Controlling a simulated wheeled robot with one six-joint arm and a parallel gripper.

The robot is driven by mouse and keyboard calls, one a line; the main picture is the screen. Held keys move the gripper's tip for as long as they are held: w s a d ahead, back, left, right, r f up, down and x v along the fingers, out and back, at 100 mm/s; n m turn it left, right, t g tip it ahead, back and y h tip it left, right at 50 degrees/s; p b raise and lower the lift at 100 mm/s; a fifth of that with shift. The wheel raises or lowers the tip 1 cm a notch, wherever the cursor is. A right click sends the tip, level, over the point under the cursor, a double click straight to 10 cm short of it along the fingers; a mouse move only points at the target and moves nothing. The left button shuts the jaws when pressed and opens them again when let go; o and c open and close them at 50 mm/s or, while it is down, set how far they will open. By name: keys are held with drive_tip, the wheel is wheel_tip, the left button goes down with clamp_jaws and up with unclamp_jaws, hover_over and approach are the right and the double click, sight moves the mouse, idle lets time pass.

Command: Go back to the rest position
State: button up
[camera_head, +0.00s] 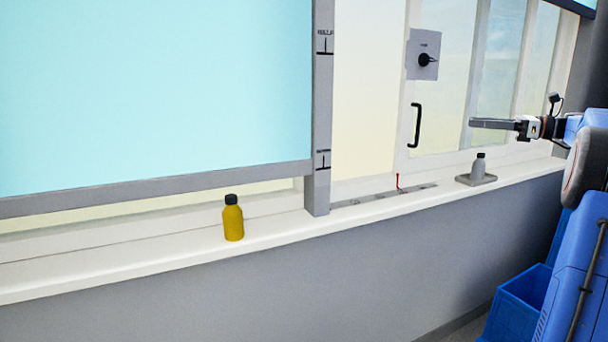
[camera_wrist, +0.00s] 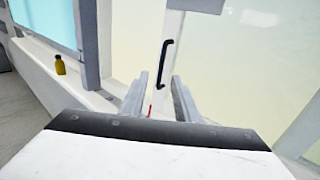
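My gripper (camera_head: 490,123) is at the right in the head view, held in the air in front of the window and pointing left. In the wrist view its two fingers (camera_wrist: 160,82) stand apart with nothing between them that they hold. The rotary switch (camera_head: 426,60), a black knob on a grey plate, is on the window frame, up and to the left of my gripper and apart from it. In the wrist view the knob does not show. A black door handle (camera_head: 415,126) is below the switch; it also shows in the wrist view (camera_wrist: 163,62).
On the white sill (camera_head: 270,232) stand a yellow bottle (camera_head: 233,218) with a black cap and a grey bottle (camera_head: 478,168) on a small tray (camera_head: 463,180). A thin red item (camera_head: 398,182) stands between them. A blue crate (camera_head: 515,305) is on the floor below.

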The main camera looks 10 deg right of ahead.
drive_tip(key=s+a+f+n+g+h, duration=0.1)
drive_tip(key=a+f+n+g+h, duration=0.15)
drive_tip(key=a, duration=0.85)
drive_tip(key=s+a+f+n+g+h, duration=0.1)
drive_tip(key=s+a+f+n, duration=0.1)
drive_tip(key=s+a+f, duration=0.4)
drive_tip(key=s+a+f+n+g+h, duration=0.1)
drive_tip(key=s+a+f+n, duration=0.15)
drive_tip(key=a, duration=0.45)
drive_tip(key=s+a+f+n+g+h, duration=0.1)
drive_tip(key=s+a+f+n+h, duration=0.15)
drive_tip(key=s+a, duration=0.4)
drive_tip(key=s+a+f+n+h, duration=0.2)
drive_tip(key=s+f+n+h, duration=0.1)
drive_tip(key=s+f+n, duration=0.5)
drive_tip(key=s+a+f+n+h, duration=0.2)
drive_tip(key=s+f+n+h, duration=0.2)
drive_tip(key=s+f+n, duration=0.4)
drive_tip(key=s+f, duration=0.6)
drive_tip(key=s, duration=0.4)
drive_tip(key=shift+s+f+g, duration=0.15)
drive_tip(key=shift+f+g, duration=0.1)
drive_tip(key=shift+g, duration=0.1)
